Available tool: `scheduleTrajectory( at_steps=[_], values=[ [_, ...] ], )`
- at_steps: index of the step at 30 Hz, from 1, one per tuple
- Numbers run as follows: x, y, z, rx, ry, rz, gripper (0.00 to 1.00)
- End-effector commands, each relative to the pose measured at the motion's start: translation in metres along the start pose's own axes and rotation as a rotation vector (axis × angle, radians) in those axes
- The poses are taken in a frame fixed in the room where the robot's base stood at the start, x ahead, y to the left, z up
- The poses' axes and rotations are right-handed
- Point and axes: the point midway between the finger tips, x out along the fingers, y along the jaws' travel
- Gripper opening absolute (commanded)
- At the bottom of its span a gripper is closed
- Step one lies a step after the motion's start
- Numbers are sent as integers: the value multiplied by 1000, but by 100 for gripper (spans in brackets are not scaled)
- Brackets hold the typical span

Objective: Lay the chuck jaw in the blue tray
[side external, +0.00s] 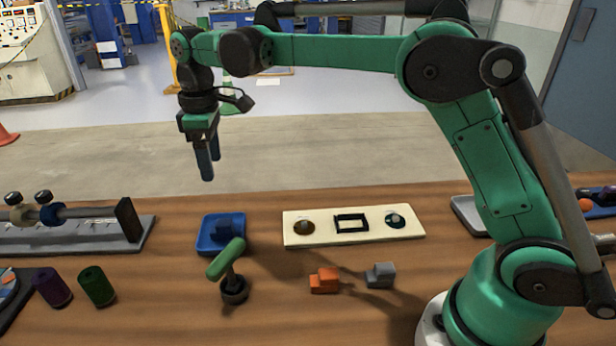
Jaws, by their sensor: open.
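The blue tray (206,243) sits on the wooden table left of centre. A dark blue stepped block (223,229), shaped like a chuck jaw, is in it. Two similar stepped blocks, one orange (325,281) and one grey (381,276), lie on the table to the right and nearer the camera. Which block the task means is not marked. My gripper (208,172) is open and empty, pointing down, well above the table. In the picture it is above the blue tray. The gap between its fingers is hard to see from this side.
A green-handled tool (226,260) stands just in front of the tray. A cream board (292,239) with cutouts lies right of the tray. Purple (52,287) and green (97,286) rollers and a shaft fixture (80,230) are at left. A grey tray (466,213) is at right.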

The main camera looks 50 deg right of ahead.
Motion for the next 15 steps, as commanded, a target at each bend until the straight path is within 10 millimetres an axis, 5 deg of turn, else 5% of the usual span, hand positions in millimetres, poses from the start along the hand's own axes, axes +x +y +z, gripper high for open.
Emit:
scheduleTrajectory(
  at_steps=[9, 15],
  values=[
    [-34, -19, 67, 296, 203, 118, 62],
    [-26, -43, 120, 514, 373, 184, 62]
  ],
)
